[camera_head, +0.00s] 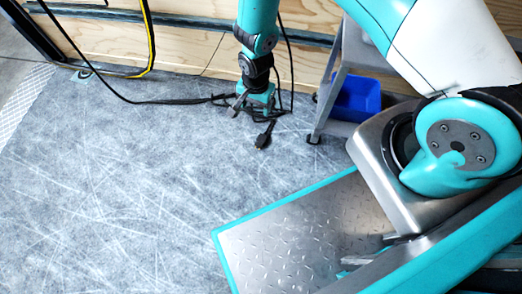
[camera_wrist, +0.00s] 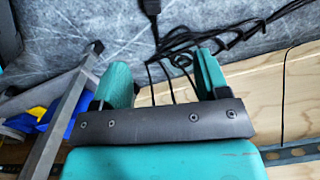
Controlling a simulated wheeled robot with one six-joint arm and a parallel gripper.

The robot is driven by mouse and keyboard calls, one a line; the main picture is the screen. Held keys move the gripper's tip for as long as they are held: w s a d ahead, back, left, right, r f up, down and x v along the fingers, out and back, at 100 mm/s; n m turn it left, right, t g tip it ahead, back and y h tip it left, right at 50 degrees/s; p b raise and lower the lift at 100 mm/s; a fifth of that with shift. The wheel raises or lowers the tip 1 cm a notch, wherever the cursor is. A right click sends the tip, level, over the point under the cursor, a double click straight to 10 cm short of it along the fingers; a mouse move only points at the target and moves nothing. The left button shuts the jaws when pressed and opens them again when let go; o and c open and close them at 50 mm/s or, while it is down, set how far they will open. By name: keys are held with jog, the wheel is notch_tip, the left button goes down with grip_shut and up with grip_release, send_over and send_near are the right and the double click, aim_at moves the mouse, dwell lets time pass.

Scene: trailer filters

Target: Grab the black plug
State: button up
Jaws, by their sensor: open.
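The black plug (camera_head: 264,136) lies on the grey scratched floor, just beyond my gripper's tips in the head view. In the wrist view a black piece that looks like the plug (camera_wrist: 151,8) is at the top edge, with its cord running down toward the gap between the fingers. My gripper (camera_head: 250,106) points down close to the floor beside the plug and its cable. In the wrist view the two teal fingers of my gripper (camera_wrist: 160,68) stand wide apart, with no plug between them.
Black cable (camera_head: 180,101) lies in loops around my gripper and runs left along the floor. A wooden wall (camera_head: 200,40) is close behind. A grey metal stand (camera_head: 328,90) with a blue bin (camera_head: 357,99) is at right.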

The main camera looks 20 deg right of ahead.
jog(key=b, duration=0.9)
send_over(261, 140)
jog(key=shift+m, duration=0.3)
jog(key=f, duration=1.7)
jog(key=shift+w+a+f, duration=0.1)
jog(key=shift+a+f, duration=0.15)
jog(key=shift+f, duration=0.1)
notch_tip(261, 140, down, 5)
jog(key=b, duration=0.4)
jog(key=shift+d+f, duration=0.1)
jog(key=shift+d, duration=0.05)
jog(key=shift+c, duration=0.5)
jog(key=c, duration=0.9)
